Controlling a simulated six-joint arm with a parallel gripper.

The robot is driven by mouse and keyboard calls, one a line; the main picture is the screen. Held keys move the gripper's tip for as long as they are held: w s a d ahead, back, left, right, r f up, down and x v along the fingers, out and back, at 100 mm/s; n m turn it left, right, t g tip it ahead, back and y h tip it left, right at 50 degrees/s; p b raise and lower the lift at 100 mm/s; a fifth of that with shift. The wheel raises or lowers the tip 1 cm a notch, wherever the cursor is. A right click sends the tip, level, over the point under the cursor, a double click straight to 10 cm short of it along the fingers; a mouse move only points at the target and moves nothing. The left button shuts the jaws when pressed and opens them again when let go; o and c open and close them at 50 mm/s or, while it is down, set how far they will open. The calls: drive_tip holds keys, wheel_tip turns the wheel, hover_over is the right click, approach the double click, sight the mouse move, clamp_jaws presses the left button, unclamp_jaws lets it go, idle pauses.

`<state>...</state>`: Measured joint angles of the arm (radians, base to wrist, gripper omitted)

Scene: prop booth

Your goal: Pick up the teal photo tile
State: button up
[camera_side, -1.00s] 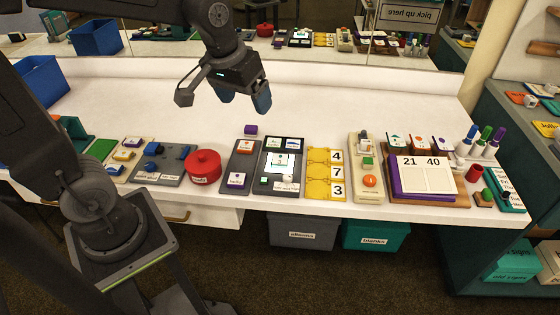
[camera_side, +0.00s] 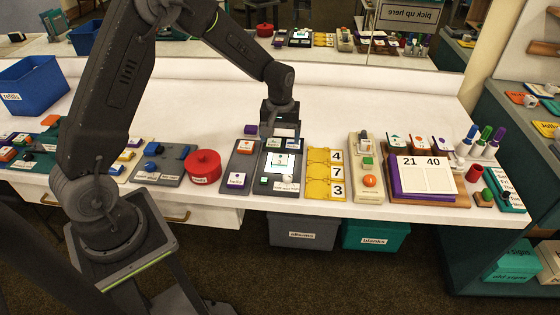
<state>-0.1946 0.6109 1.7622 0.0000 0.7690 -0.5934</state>
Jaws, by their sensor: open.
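A white tile with a teal mark (camera_side: 280,159) lies in the middle of the dark grey board (camera_side: 262,192); it looks like the teal photo tile, but its picture is too small to read surely. My gripper (camera_side: 280,133) points down over the back part of that board, just behind this tile in the picture. Its jaws are apart and hold nothing. The gripper hides most of the board's back edge and the small picture tiles there. I cannot tell its exact height above them.
A red round pot (camera_side: 203,167) and a purple block (camera_side: 251,129) stand to the left. Yellow number cards (camera_side: 318,174), a cream box (camera_side: 366,183) and a purple-edged pad (camera_side: 424,175) stand to the right. The back of the white table is clear.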

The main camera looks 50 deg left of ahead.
sight(280, 159)
drive_tip(key=f, duration=0.8)
drive_tip(key=shift+w+a+f, duration=0.15)
drive_tip(key=shift+a+f, duration=0.05)
drive_tip(key=shift+c, duration=0.3)
drive_tip(key=c, duration=1)
drive_tip(key=shift+r, duration=0.1)
drive_tip(key=shift+r, duration=0.1)
